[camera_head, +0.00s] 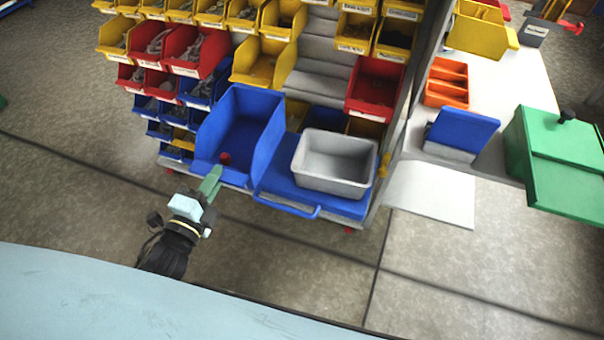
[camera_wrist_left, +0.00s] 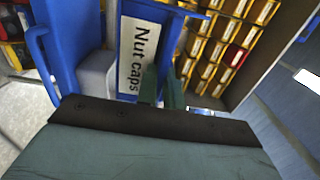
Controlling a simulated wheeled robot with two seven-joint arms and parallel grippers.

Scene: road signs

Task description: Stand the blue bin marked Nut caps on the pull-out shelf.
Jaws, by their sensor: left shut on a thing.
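The large blue bin (camera_head: 246,112) is in front of the left part of the rack in the head view. Its white Nut caps label (camera_wrist_left: 138,50) shows in the wrist view. My left gripper (camera_head: 213,180) is shut on the bin's low front wall; its green fingers (camera_wrist_left: 162,90) show beside the label. The blue pull-out shelf (camera_head: 325,202), with a bar handle in front, is right of the bin. The bin overlaps the shelf's left part in view, so I cannot tell whether its base touches the shelf. My right gripper is in neither view.
A grey tub (camera_head: 334,164) stands on the shelf's right part, close to the blue bin. Yellow, red and blue small bins fill the rack behind. A green box (camera_head: 565,165) and a worktop are at right. The floor in front is clear.

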